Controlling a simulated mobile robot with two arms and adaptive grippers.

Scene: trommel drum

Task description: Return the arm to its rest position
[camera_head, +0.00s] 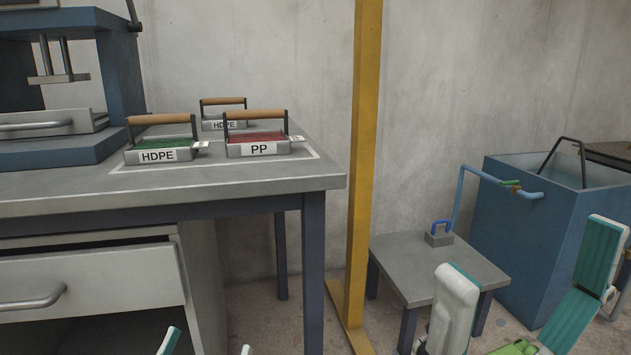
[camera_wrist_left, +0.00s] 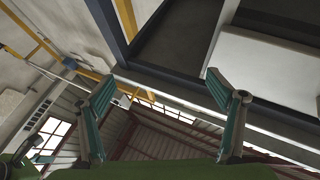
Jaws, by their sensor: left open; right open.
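My left gripper (camera_head: 208,342) shows only as two fingertips at the bottom edge of the head view, in front of the bench drawer. In the left wrist view the left gripper (camera_wrist_left: 160,80) has its two teal-padded fingers spread, with nothing between them. My right gripper (camera_head: 532,247) is at the lower right of the head view, its white and teal fingers wide apart and empty. It overlaps the low table and the blue tank in the picture. The rest of both arms is mostly out of view.
The bench (camera_head: 230,188) holds a green HDPE tray (camera_head: 158,155), a red PP tray (camera_head: 258,148) and another HDPE tray (camera_head: 224,124). A press (camera_head: 65,150) stands at left. A yellow post (camera_head: 362,150), low table (camera_head: 405,262) and blue tank (camera_head: 520,240) stand to the right.

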